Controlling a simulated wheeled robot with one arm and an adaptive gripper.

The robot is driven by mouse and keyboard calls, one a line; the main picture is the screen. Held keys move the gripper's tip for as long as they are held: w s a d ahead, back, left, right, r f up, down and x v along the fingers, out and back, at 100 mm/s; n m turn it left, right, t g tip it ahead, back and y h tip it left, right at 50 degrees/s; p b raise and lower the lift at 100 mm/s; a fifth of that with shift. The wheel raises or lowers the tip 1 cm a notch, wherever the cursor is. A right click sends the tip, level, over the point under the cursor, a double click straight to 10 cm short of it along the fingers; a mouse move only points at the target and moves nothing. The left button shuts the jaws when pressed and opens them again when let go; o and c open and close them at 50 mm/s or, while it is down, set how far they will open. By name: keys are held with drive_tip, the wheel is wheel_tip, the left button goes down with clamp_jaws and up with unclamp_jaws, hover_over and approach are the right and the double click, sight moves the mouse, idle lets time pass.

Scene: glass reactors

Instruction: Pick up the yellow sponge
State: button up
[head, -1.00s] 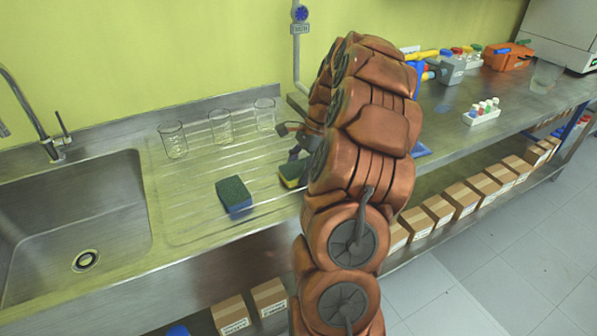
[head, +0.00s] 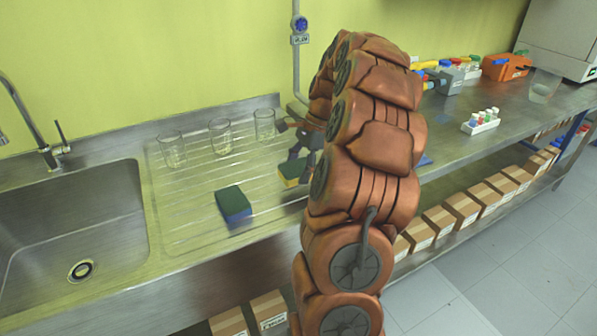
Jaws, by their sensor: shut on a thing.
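The yellow sponge (head: 291,175) has a dark green top and a yellow side. It is at the right end of the ribbed steel drainboard (head: 185,220), partly hidden by my arm. My gripper (head: 296,160) is just above and behind it, shut on it and partly hidden by my own arm links. Whether the sponge is clear of the surface is hard to tell. A second sponge (head: 233,206), blue with a dark green top, lies on the drainboard to the left.
Glass beakers (head: 220,137) stand along the back of the drainboard, close to my gripper. A sink (head: 70,225) is at the left. On the right bench are a white rack (head: 481,123) with small bottles and an orange case (head: 506,67). Cardboard boxes line the lower shelf.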

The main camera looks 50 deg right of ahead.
drive_tip(key=s+a+r+b, duration=0.1)
drive_tip(key=s+a+b, duration=0.2)
drive_tip(key=s+a, duration=0.6)
drive_tip(key=s, duration=0.3)
drive_tip(key=shift+a+r, duration=0.15)
drive_tip(key=shift+r, duration=0.1)
